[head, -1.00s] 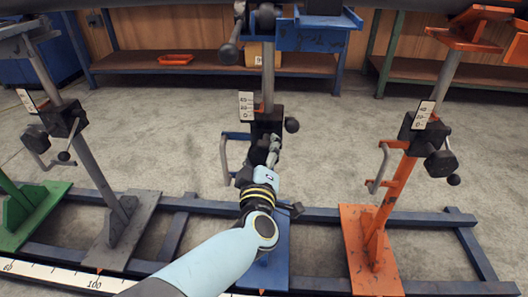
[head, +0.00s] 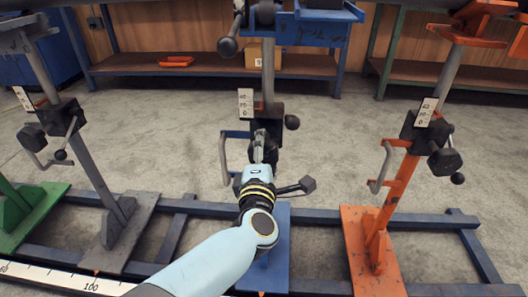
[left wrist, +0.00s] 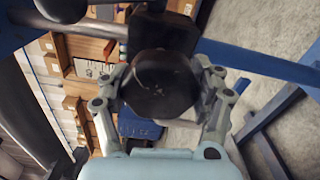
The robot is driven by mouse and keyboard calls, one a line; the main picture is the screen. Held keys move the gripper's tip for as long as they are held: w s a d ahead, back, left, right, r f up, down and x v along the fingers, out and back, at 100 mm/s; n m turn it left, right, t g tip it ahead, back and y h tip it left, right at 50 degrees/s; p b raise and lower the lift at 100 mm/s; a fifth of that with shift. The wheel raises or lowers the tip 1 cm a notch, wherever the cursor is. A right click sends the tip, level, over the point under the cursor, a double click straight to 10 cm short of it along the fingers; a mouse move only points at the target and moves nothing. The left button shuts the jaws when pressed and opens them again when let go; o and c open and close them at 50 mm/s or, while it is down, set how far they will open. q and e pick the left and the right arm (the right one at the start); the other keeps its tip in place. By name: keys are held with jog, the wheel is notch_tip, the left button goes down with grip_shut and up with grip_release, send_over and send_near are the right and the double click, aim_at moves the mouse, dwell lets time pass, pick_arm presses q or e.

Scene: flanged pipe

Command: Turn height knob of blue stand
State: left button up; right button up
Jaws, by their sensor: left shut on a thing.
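The blue stand's grey post (head: 268,80) rises from a blue base plate (head: 272,240) in the middle of the head view. Its black clamp block (head: 268,113) has a white scale plate (head: 246,102) on its left and a black ball (head: 292,122) on its right. My left gripper (head: 264,140) is at the front of this block. In the left wrist view, the dark faceted height knob (left wrist: 160,84) sits between the two fingers, which close on its sides. The gripper mostly hides the knob in the head view. My right gripper is not in view.
A grey stand (head: 95,165) is on the left and an orange stand (head: 392,180) on the right. A shelf with an orange tray (head: 176,61) is behind.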

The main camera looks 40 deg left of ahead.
pick_arm(q)
jog(key=shift+f+n, duration=0.1)
jog(key=shift+n, duration=0.2)
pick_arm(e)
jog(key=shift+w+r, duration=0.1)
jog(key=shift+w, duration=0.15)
pick_arm(q)
jog(key=o, duration=1.2)
jog(key=shift+c, duration=0.2)
jog(key=shift+r, duration=0.2)
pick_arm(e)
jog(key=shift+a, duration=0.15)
